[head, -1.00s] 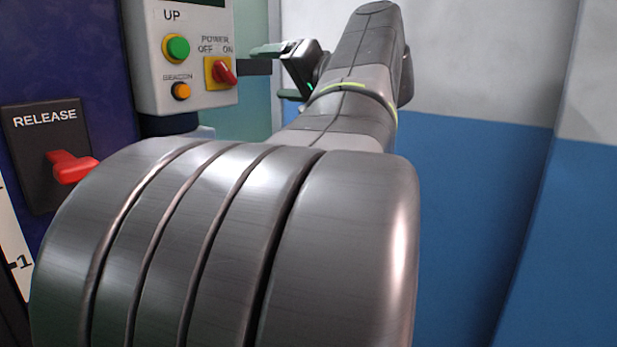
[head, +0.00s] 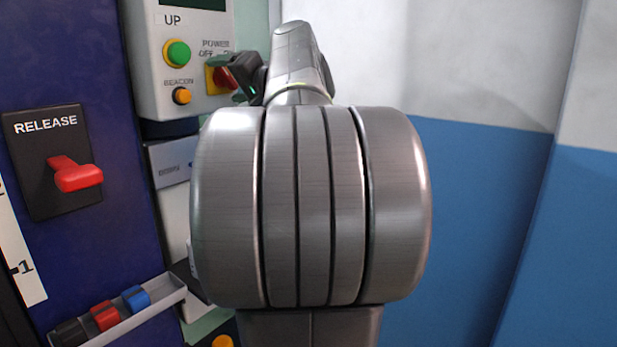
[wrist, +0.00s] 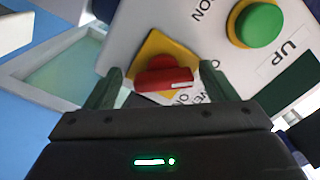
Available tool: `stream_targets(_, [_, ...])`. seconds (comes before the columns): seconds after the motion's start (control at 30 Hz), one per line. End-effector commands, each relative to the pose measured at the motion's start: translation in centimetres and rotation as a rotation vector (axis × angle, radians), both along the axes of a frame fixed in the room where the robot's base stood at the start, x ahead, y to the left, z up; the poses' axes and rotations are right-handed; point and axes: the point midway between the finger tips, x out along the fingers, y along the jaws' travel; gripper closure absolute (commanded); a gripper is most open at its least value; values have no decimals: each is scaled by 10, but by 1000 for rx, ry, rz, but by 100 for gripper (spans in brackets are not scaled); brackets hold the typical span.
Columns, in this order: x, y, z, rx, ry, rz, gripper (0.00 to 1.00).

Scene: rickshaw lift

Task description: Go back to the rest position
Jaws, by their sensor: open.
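My gripper (wrist: 160,82) is open in the wrist view, with one dark finger on each side of the picture. The red power knob (wrist: 162,80) on its yellow plate (wrist: 150,50) appears between the fingers, and I see nothing gripped. I cannot tell how far the fingertips are from the knob. In the head view my gripper (head: 243,74) is small, at the far end of my arm, and partly covers the power switch (head: 214,78). The large grey joint of my arm fills the middle of that view.
The control box (head: 150,60) carries a green UP button (head: 178,53) and an orange beacon button (head: 181,96). A red release lever (head: 77,175) is at left. Below it a rail (head: 150,308) holds red and blue pieces. The blue-and-white wall (head: 480,190) at right looks clear.

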Motion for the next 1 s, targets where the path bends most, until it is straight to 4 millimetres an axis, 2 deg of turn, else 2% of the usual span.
stream_targets(0.03, [-1, -1, 8, 20, 25, -1, 22])
stream_targets(1.0, [-1, -1, 9, 384, 492, -3, 22])
